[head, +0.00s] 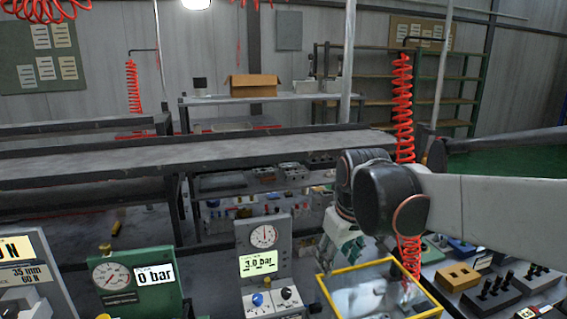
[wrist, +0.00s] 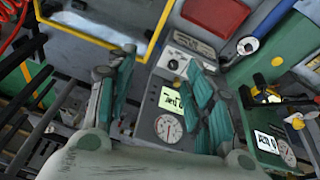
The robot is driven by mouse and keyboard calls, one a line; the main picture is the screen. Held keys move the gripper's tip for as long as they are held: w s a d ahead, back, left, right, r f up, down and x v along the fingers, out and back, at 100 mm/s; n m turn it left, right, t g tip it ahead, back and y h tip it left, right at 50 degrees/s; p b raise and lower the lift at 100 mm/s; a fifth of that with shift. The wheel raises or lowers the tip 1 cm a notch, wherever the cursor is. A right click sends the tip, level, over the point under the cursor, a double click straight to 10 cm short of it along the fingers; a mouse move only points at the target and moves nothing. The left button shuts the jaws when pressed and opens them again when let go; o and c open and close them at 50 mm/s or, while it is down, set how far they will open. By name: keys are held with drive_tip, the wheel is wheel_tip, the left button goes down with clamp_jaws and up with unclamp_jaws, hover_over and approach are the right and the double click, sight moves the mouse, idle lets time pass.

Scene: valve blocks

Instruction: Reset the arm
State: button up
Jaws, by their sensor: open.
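My arm reaches in from the right in the head view and bends down. My gripper (head: 340,250) hangs beside the left end of a yellow-framed transparent box (head: 428,296), right of the grey gauge unit (head: 245,242). In the wrist view my gripper (wrist: 155,70) has its two teal fingers spread wide with nothing held between them. The grey gauge unit (wrist: 145,125), with its dial and lit display, shows beyond and between the fingers. I cannot tell the exact gap between the fingers and the box.
A green gauge unit (head: 165,300) reading 0 bar stands at left. Valve blocks, including a tan one (head: 458,275), lie at right. A red coiled hose (head: 403,110) hangs behind my arm. A long grey bench (head: 200,157) crosses behind.

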drive_tip(key=s+d+f+m+t, duration=0.1)
drive_tip(key=s+d, duration=0.3)
drive_tip(key=s, duration=0.5)
drive_tip(key=s+d+f+m+t, duration=0.2)
drive_tip(key=s+d+m+t, duration=0.1)
drive_tip(key=s, duration=0.6)
drive_tip(key=shift+d+f+m+h, duration=0.3)
drive_tip(key=shift+d+m, duration=0.2)
drive_tip(key=shift+m, duration=0.1)
drive_tip(key=shift+r, duration=0.1)
idle(1.7)
drive_tip(key=w+a+r+n+g+p, duration=0.1)
drive_tip(key=w+a+r+n+g, duration=0.15)
drive_tip(key=w+r, duration=0.45)
drive_tip(key=n+g+p, duration=0.3)
drive_tip(key=n+g, duration=0.2)
drive_tip(key=n, duration=0.2)
hover_over(286, 291)
wheel_tip(286, 291, down, 13)
wheel_tip(286, 291, down, 14)
drive_tip(key=b, duration=0.2)
drive_tip(key=shift+w+r+b, duration=0.1)
drive_tip(key=shift+b, duration=0.3)
